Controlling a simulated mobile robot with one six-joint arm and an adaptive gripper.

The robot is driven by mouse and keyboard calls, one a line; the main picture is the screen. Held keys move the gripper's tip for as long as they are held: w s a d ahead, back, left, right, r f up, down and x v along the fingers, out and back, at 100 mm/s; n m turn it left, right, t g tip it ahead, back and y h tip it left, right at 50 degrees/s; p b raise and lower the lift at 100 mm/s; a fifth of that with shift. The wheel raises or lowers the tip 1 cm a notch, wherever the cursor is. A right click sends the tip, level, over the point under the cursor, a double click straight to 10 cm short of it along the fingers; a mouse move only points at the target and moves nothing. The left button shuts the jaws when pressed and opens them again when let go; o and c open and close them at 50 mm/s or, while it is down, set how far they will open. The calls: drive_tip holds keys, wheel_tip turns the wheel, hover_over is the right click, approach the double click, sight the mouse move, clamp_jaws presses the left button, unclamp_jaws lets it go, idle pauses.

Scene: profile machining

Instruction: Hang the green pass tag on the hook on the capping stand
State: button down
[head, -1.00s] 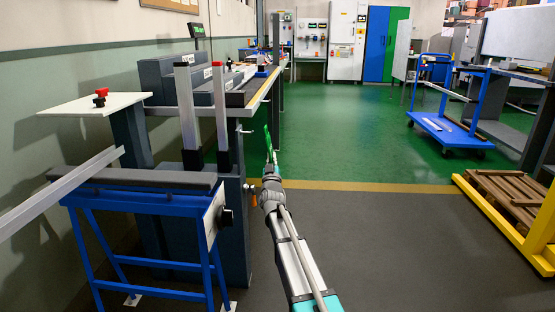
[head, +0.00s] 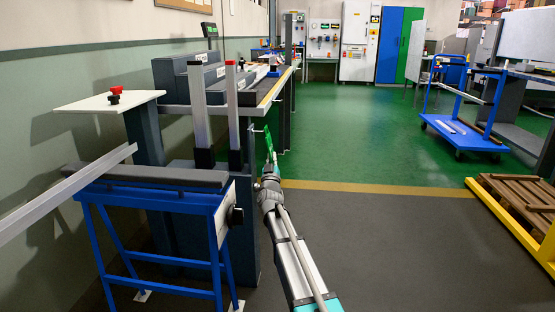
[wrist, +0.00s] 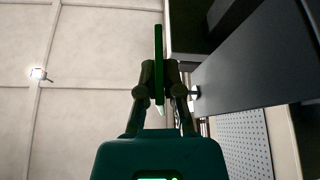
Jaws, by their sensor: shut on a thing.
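The green pass tag (head: 270,142) is held upright in my gripper (head: 270,163) in the head view. In the wrist view the tag (wrist: 158,50) is a thin, dark green strip, seen edge-on between the fingers of my gripper (wrist: 160,75), which is shut on it. A small pale hook (head: 258,130) sticks out from the bench end, just left of the tag. A small light fitting, perhaps the same hook (wrist: 194,93), shows right of the fingers in the wrist view. The tag appears apart from it. Which part is the capping stand is unclear.
A blue stand (head: 150,195) with a grey bar on top is at the left. Two upright posts (head: 200,105) rise beside the machine bench (head: 275,85). A blue trolley (head: 462,132) and a yellow-framed pallet (head: 510,215) are at the right. The floor between is clear.

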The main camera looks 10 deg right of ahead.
drive_tip(key=shift+w+a+f+b, duration=0.2)
drive_tip(key=shift+a+f+b, duration=0.1)
drive_tip(key=shift+a, duration=0.25)
drive_tip(key=shift+w+a+f+b, duration=0.15)
drive_tip(key=shift+a+f+b, duration=0.1)
drive_tip(key=shift+a, duration=0.25)
drive_tip(key=shift+a, duration=0.1)
drive_tip(key=c, duration=0.7)
unclamp_jaws()
